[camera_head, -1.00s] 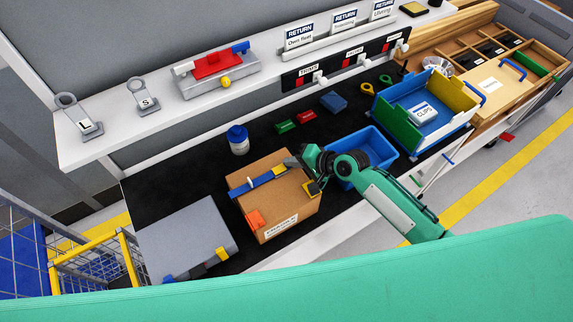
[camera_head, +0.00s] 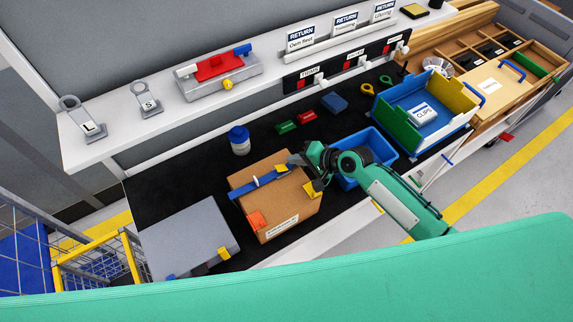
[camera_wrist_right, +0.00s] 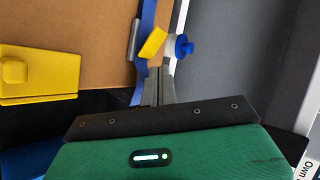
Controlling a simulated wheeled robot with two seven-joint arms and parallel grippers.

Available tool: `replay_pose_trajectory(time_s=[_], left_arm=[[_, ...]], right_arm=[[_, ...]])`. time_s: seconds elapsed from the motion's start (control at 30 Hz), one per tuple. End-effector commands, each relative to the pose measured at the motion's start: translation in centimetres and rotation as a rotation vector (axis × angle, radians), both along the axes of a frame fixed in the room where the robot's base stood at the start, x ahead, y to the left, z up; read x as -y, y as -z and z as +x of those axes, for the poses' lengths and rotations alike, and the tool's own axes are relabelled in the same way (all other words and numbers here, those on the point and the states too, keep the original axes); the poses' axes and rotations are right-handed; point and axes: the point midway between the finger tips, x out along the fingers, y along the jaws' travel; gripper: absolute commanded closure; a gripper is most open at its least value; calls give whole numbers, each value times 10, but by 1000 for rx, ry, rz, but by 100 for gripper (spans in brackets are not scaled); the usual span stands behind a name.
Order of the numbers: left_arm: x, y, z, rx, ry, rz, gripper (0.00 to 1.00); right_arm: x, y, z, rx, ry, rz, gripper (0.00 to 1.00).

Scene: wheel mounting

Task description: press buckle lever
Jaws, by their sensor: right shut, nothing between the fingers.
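A brown cardboard box (camera_head: 270,205) lies on the black bench top, with a blue strap (camera_head: 252,188) across its top. A small yellow lever (camera_head: 282,168) sits at the strap's right part; it also shows tilted in the right wrist view (camera_wrist_right: 152,43). My right gripper (camera_head: 292,160) is shut and empty at the strap's right end, close beside the lever. In the right wrist view its fingertips (camera_wrist_right: 160,72) are together just below the lever; I cannot tell whether they touch it. My left gripper is not in view.
A yellow block (camera_head: 313,188) is on the box's right edge, an orange piece (camera_head: 256,220) on its front left. A grey case (camera_head: 190,240) lies left, a blue bin (camera_head: 375,150) right. A blue-capped bottle (camera_head: 238,140) stands behind the box.

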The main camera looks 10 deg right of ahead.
Motion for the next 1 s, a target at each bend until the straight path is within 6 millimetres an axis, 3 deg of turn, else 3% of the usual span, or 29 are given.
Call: replay_pose_trajectory(time_s=[0.4,1.0], left_arm=[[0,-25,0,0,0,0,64],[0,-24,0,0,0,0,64]], right_arm=[[21,-36,9,2,2,0,100],[22,-36,10,3,1,1,100]])
